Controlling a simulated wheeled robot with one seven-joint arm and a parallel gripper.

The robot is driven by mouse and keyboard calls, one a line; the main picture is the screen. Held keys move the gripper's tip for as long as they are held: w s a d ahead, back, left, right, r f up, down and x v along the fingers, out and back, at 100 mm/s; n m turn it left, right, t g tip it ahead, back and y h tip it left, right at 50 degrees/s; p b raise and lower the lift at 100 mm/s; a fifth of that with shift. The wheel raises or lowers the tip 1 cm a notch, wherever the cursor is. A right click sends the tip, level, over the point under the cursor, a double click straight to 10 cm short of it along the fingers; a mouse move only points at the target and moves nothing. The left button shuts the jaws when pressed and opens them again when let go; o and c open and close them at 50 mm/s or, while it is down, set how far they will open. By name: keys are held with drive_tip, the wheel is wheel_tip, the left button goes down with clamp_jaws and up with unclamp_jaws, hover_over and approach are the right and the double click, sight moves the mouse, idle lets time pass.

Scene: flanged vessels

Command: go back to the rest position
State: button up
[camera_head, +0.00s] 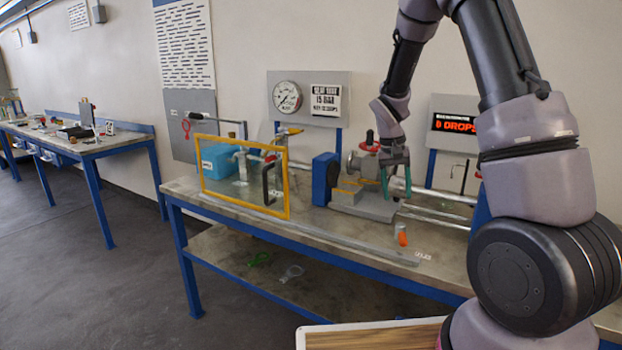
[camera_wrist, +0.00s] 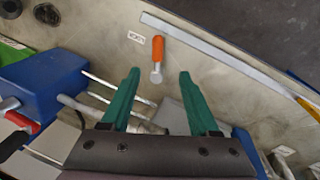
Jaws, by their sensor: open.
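My gripper (camera_head: 396,176) is at the right part of the workbench, above a grey block and metal pipework. In the wrist view its two green fingers (camera_wrist: 160,92) are spread apart with nothing between them. My arm reaches in from the right of the head view. An orange-handled tool (camera_wrist: 157,58) with a metal end lies on the bench beyond the fingertips, apart from them. It also shows near the bench's front edge in the head view (camera_head: 402,237).
The bench (camera_head: 330,228) carries a yellow-framed clear guard (camera_head: 243,178), a blue block (camera_head: 324,178), a flanged vessel with a red knob (camera_head: 369,142) and a gauge panel (camera_head: 307,98). A wooden-topped surface (camera_head: 365,337) is at the bottom. Open floor lies left.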

drive_tip(key=s+a+r+t+y, duration=0.1)
drive_tip(key=s+r+t, duration=0.1)
drive_tip(key=s+r, duration=0.45)
drive_tip(key=s+a+r+t+y, duration=0.1)
drive_tip(key=s+r+y, duration=0.15)
drive_tip(key=r, duration=0.75)
drive_tip(key=s+a+r+t, duration=0.1)
drive_tip(key=s+r+t, duration=0.1)
drive_tip(key=s+r, duration=0.2)
drive_tip(key=s+a+r+t, duration=0.1)
drive_tip(key=s+r, duration=0.4)
drive_tip(key=s, duration=0.5)
drive_tip(key=shift+s+m+t+y, duration=0.25)
drive_tip(key=shift+m+t+y, duration=0.15)
drive_tip(key=shift+t, duration=0.3)
